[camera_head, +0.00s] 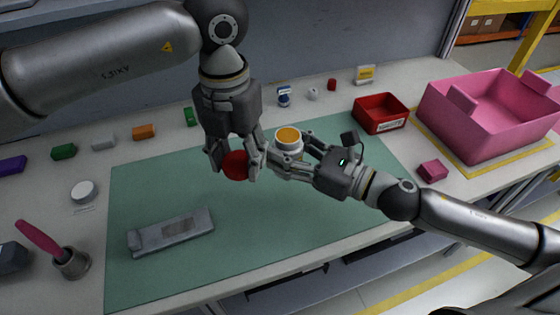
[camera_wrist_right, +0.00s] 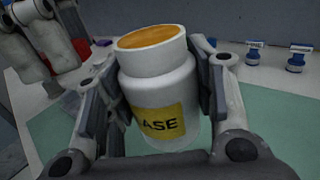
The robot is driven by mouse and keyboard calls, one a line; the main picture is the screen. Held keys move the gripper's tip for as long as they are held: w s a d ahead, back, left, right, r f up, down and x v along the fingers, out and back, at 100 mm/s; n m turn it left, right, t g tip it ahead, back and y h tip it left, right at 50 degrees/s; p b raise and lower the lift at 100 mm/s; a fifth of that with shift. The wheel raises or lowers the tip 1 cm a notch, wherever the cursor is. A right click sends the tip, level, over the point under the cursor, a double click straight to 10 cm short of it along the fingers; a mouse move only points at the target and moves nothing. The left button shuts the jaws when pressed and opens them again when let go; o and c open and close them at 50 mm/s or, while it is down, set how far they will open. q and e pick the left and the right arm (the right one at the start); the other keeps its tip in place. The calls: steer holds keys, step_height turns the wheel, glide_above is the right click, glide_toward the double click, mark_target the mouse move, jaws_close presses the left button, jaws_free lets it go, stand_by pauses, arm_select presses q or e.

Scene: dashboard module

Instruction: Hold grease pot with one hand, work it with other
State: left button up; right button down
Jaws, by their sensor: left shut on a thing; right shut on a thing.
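My right gripper (camera_head: 298,158) is shut around the white grease pot (camera_head: 289,146), gripping its sides. The pot is upright and open at the top, with orange grease (camera_head: 288,134) showing inside. In the right wrist view the pot (camera_wrist_right: 160,88) sits between the fingers, its yellow label (camera_wrist_right: 160,124) partly visible with "ASE". My left gripper (camera_head: 235,172) is shut on a red round lid (camera_head: 235,164), just left of the pot and apart from it. It also shows at the upper left of the right wrist view (camera_wrist_right: 50,60). Whether the pot touches the mat is hidden.
A grey block-like tool (camera_head: 172,232) lies on the green mat (camera_head: 270,235). A red tray (camera_head: 381,113) and a pink bin (camera_head: 480,130) stand at right. A cup with a pink-handled brush (camera_head: 70,262) stands at front left. Small coloured blocks and bottles line the back.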

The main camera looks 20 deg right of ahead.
steer(key=w+f, duration=0.4)
steer(key=f, duration=0.1)
steer(key=shift+w+a+f, duration=0.1)
steer(key=shift+f, duration=0.05)
steer(key=shift+w+f, duration=0.1)
steer(key=shift+f, duration=1.55)
steer(key=shift+f, duration=0.15)
steer(key=c, duration=1.1)
jaws_free()
steer(key=shift+f+b, duration=0.1)
steer(key=shift+b, duration=0.2)
steer(key=o, duration=0.5)
